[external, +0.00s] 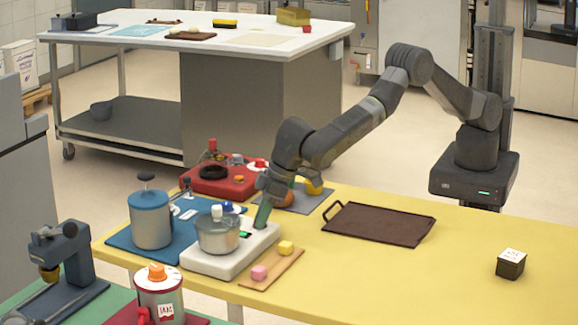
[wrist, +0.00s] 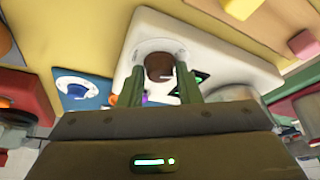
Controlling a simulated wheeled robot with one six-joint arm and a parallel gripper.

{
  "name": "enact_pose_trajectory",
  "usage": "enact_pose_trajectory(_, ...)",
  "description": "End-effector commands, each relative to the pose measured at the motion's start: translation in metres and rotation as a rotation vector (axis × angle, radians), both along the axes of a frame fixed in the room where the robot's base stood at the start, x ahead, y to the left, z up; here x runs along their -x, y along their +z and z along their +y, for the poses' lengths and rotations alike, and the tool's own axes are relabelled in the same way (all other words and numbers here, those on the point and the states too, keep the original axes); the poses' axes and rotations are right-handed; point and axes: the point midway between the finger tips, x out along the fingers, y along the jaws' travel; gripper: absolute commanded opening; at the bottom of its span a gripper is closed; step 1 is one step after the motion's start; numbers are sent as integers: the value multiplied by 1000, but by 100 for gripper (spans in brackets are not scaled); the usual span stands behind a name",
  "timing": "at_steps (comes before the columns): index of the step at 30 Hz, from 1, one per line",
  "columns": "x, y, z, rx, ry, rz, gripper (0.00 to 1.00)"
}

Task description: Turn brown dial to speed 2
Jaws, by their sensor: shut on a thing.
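The brown dial (wrist: 158,65) sits on a round pale scale on the white appliance (wrist: 205,55). In the wrist view my gripper (wrist: 157,76) has one green finger on each side of the dial and is shut on it. The numbers on the scale are too small to read. In the external view the white appliance (external: 190,262) carries a metal pot (external: 218,237). My gripper (external: 262,216) reaches down to the appliance's back right part there, and the dial is hidden. A small dark display (wrist: 200,78) lies right of the dial in the wrist view.
Left of the appliance is a blue canister (external: 150,222) on a blue base. A red unit (external: 215,182) stands behind. A wooden board (external: 270,272) with pink and yellow cubes lies in front right. A brown tray (external: 377,224) lies to the right; the yellow table's right side is mostly free.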

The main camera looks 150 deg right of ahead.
Motion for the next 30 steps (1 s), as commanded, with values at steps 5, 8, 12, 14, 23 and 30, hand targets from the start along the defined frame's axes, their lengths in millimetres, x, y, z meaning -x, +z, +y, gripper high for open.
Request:
enact_pose_trajectory(5, -3, -2, 1, 2, -165, -1, 8)
enact_pose_trajectory(8, -3, -1, 1, 2, -260, -1, 8)
enact_pose_trajectory(12, -4, 1, 1, 1, -386, -2, 8)
enact_pose_trajectory(14, -4, 1, 1, 1, -436, -2, 8)
enact_pose_trajectory(23, -6, 2, 1, 1, -631, -1, 8)
enact_pose_trajectory(30, -6, 1, 1, 0, -709, 0, 8)
